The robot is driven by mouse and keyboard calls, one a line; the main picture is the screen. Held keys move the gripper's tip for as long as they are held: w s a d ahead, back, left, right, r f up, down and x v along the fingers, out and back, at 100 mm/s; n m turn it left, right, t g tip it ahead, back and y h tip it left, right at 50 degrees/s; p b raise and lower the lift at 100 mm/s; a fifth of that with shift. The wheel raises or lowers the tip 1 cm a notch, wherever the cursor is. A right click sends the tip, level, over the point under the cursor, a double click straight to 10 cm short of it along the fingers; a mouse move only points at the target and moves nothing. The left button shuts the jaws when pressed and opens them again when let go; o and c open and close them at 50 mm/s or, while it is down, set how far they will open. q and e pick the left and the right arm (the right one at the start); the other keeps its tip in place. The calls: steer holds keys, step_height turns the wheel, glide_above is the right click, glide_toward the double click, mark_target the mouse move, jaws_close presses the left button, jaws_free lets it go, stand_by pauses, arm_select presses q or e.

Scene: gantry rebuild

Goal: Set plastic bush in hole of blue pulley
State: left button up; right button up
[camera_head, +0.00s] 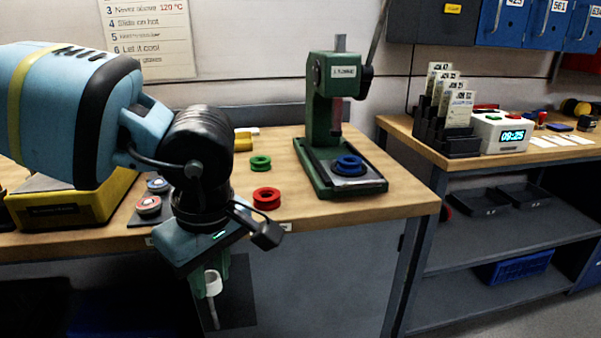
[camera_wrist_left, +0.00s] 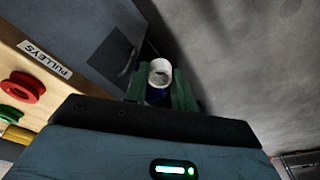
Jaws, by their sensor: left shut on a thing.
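The blue pulley (camera_head: 349,165) lies flat on the base plate of the green arbor press (camera_head: 332,120), under its ram. The white plastic bush (camera_head: 213,281) is held in my left gripper (camera_head: 211,290), which is shut on it, low in front of the bench's front edge. In the left wrist view the bush (camera_wrist_left: 160,74) sits between the green fingers (camera_wrist_left: 161,92), its open round end showing. The pulley is out of the left wrist view. My right gripper is in neither view.
A red pulley (camera_head: 266,198) and a green pulley (camera_head: 260,162) lie on the wooden bench (camera_head: 330,209) left of the press. A yellow unit (camera_head: 75,205) stands at the left. Another bench (camera_head: 425,140) with card racks and a clock stands at the right.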

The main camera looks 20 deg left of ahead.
arm_select(q)
steer(key=f+m, duration=0.1)
steer(key=m, duration=0.1)
steer(key=f+m, duration=0.2)
steer(key=w+a+f+m, duration=0.1)
steer(key=f+m, duration=0.1)
steer(key=shift+t+h, duration=0.3)
steer(key=shift+h, duration=0.1)
steer(key=s+a+f+m, duration=0.1)
steer(key=s+a+f, duration=0.15)
steer(key=a, duration=0.75)
steer(key=s+a+f+m, duration=0.1)
steer(key=s+a+f, duration=0.15)
steer(key=a, duration=0.85)
steer(key=w+d+f+m, duration=0.2)
steer(key=d+f, duration=0.3)
steer(key=d, duration=0.4)
steer(key=w+d+r+m, duration=0.1)
steer(key=d+m, duration=0.1)
steer(key=d, duration=0.6)
steer(key=w+d+r+m+h, duration=0.1)
steer(key=w+d+r+m, duration=0.1)
steer(key=d, duration=0.6)
steer(key=shift+m+t, duration=0.3)
steer(key=shift+m, duration=0.1)
